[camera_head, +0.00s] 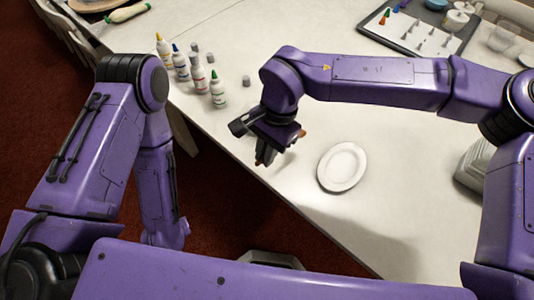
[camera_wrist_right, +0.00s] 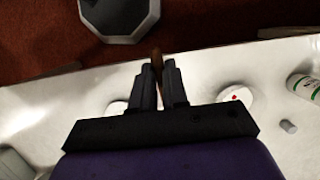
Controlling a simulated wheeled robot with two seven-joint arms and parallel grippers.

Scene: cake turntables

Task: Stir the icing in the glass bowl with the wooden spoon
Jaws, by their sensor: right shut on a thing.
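My right gripper (camera_head: 265,158) is over the near edge of the white table, left of the white plate, with its fingers pointing down. In the right wrist view the gripper (camera_wrist_right: 159,75) is shut on a thin brown piece, apparently the wooden spoon (camera_wrist_right: 156,62). A small brown end of the spoon (camera_head: 302,133) shows beside the gripper in the head view. A round white thing with a red spot (camera_wrist_right: 237,95), perhaps the glass bowl with icing, is beside the fingers in the wrist view; the arm seems to hide it in the head view. My left gripper is out of view.
A white oval plate (camera_head: 342,166) lies right of the gripper. Several colouring bottles (camera_head: 218,90) and a loose cap (camera_head: 246,81) stand to the left. A dark tray (camera_head: 412,30) with nozzles and a clear container (camera_head: 501,38) are at the back right. Mid-table is clear.

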